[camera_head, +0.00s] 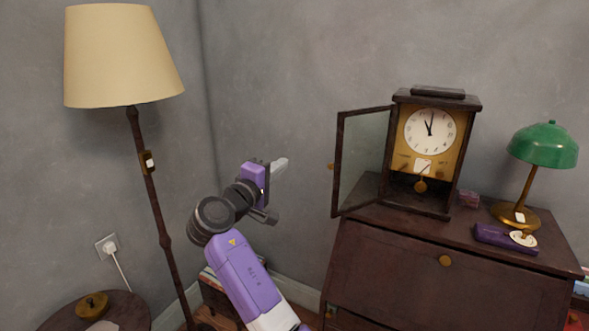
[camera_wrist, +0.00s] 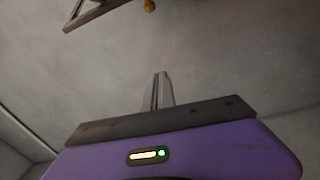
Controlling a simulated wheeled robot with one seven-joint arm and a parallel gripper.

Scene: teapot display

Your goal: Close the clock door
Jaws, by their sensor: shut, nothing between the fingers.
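The clock (camera_head: 431,148) is a dark wooden case with a white dial and a brass pendulum, standing upright on a dark cabinet. Its glass door (camera_head: 361,158) is hinged at the case's left side and stands wide open, swung out to the left. A small brass knob (camera_head: 331,166) sits on the door's outer left edge. My gripper (camera_head: 281,165) is shut and empty, left of the door and apart from it. In the wrist view the shut fingers (camera_wrist: 162,92) point toward bare wall. The door frame (camera_wrist: 88,12) and knob (camera_wrist: 149,5) show at the top edge.
The dark cabinet (camera_head: 430,275) bears a green lamp (camera_head: 543,146), a purple case (camera_head: 505,239) and a small reddish object (camera_head: 468,199) right of the clock. A floor lamp (camera_head: 150,190) and small round table (camera_head: 125,308) stand left. Space between gripper and door is clear.

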